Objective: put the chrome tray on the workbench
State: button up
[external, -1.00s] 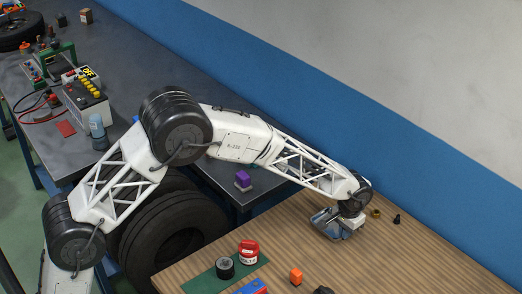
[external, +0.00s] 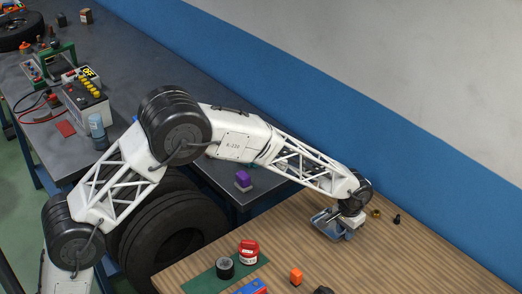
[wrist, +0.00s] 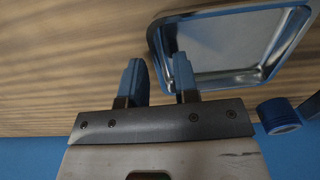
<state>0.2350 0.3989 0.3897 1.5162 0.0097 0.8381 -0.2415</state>
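The chrome tray (wrist: 222,78) is a shiny shallow tray with rounded corners. It lies on the wooden tabletop in the wrist view, on the upper right. My gripper (wrist: 158,64) is open there. Its two blue fingers are apart, one left of the tray's near left rim and one over the tray side. I cannot tell whether they touch it. In the external view my gripper (external: 340,231) is low over the wooden tabletop, with the tray (external: 321,219) partly hidden beneath it. The grey workbench (external: 222,178) stands to the left.
A blue cylinder (wrist: 278,115) is close right of my gripper. A brass ring (external: 376,212) and small black part (external: 397,218) lie right. A green mat (external: 205,280) with a red-and-white container (external: 249,251) and dark roll (external: 225,267) is nearer. A purple block (external: 242,178) sits on the grey bench.

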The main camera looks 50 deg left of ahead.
notch_tip(320, 180, up, 12)
jog(key=shift+f, duration=0.2)
dwell(0.4)
dwell(0.5)
jog(key=s+a+r, duration=0.5)
jog(key=s+r, duration=0.1)
jog(key=s, duration=0.3)
jog(key=s+a+r+t, duration=0.1)
jog(key=s+a+r, duration=0.35)
jog(key=s, duration=0.55)
jog(key=s+a+r, duration=0.4)
jog(key=s+r, duration=0.3)
jog(key=s, duration=0.2)
jog(key=s+a+f, duration=0.1)
jog(key=s+a, duration=0.2)
jog(key=s, duration=1.2)
jog(key=s+a+f+t, duration=0.1)
jog(key=s+a, duration=0.3)
jog(key=s, duration=1.1)
jog(key=shift+f+t, duration=0.3)
jog(key=shift+f, duration=0.3)
